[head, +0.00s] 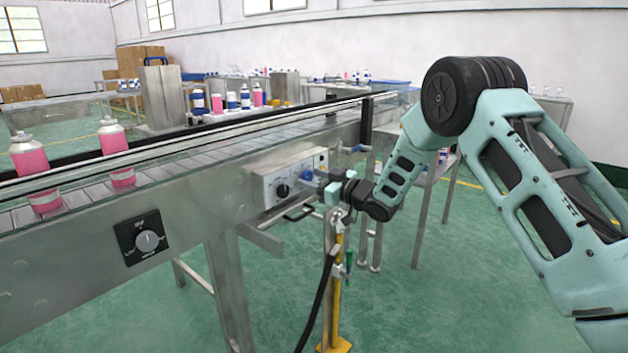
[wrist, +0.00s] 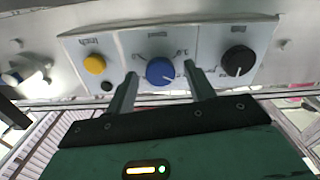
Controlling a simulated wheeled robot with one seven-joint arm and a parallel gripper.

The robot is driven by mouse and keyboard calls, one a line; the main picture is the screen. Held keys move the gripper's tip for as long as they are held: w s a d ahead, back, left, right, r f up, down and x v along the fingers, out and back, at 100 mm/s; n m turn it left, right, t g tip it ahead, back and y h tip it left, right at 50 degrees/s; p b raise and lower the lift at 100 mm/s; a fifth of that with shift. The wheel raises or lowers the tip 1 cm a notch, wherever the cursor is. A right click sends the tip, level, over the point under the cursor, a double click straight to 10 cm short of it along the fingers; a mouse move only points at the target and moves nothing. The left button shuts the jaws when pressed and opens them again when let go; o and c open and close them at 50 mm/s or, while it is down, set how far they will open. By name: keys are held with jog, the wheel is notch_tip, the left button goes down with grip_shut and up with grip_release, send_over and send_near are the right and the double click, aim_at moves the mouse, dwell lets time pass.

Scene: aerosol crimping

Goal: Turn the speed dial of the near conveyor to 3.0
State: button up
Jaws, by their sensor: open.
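A grey control box (head: 262,190) sits on the side of the near conveyor (head: 190,200). In the wrist view its panel (wrist: 205,45) carries a blue knob (wrist: 160,70), a black knob (wrist: 238,61) and a yellow button (wrist: 95,64). My gripper (wrist: 162,79) is open, with one finger on each side of the blue knob. I cannot tell whether the fingers touch it. In the head view my gripper (head: 318,184) is at the box's right part. A separate grey dial (head: 148,241) on a black plate is farther left on the conveyor.
Pink-and-white cans (head: 113,135) stand on the conveyor at left. A yellow-based post (head: 334,290) with a black hose stands just below my gripper. A handle (head: 298,213) juts out under the box. Green floor is open in front.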

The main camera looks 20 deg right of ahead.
jog(key=c, duration=1)
jog(key=shift+m, duration=0.3)
jog(key=m+p, duration=0.3)
jog(key=m, duration=0.2)
jog(key=shift+w+r, duration=0.1)
jog(key=m+p, duration=0.3)
jog(key=m, duration=0.3)
jog(key=o, duration=1)
